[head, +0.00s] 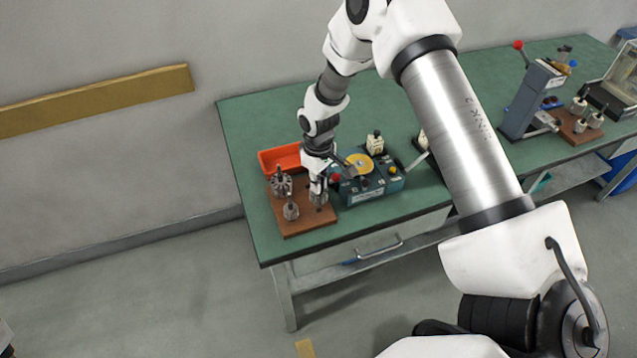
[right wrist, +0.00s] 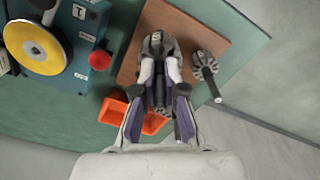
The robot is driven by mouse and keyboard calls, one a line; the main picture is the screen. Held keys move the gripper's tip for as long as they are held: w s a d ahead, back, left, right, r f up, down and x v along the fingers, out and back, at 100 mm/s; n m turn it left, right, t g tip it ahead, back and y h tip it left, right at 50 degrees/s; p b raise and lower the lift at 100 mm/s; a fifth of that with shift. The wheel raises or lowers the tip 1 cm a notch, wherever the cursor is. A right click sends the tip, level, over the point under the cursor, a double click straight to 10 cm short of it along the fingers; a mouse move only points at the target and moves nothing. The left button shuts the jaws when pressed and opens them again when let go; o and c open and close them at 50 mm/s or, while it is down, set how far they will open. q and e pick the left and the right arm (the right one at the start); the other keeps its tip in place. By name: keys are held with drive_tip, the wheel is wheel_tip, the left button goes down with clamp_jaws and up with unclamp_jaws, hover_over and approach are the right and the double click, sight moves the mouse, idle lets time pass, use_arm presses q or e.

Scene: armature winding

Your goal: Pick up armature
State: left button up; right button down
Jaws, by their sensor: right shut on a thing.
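Three grey armatures with upright shafts stand on a brown wooden board (head: 308,222) on the green table. In the head view, one armature (head: 281,185) is at the board's back left and another (head: 291,209) at its front left. My right gripper (head: 318,183) points down at the board's right side. It is shut on the third armature (head: 318,197). In the right wrist view, the fingers (right wrist: 159,72) close around the held armature (right wrist: 157,44), with a neighbouring armature (right wrist: 205,67) to the right. I cannot tell whether the held one touches the board. My left gripper is out of view.
An orange bin (head: 279,157) lies behind the board. A teal winding machine (head: 373,187) with a yellow disc (head: 358,164) stands close to the right of my gripper. A grey press (head: 530,100) stands farther right.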

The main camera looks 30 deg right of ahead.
drive_tip(key=s+a+b, duration=0.1)
drive_tip(key=s+a, duration=0.3)
drive_tip(key=s, duration=0.3)
drive_tip(key=s+a+r+b, duration=0.1)
drive_tip(key=s+a+b, duration=0.1)
drive_tip(key=s+a, duration=0.2)
drive_tip(key=s, duration=0.3)
drive_tip(key=shift+r+b, duration=0.2)
drive_tip(key=shift+b, duration=0.1)
drive_tip(key=shift+w, duration=0.1)
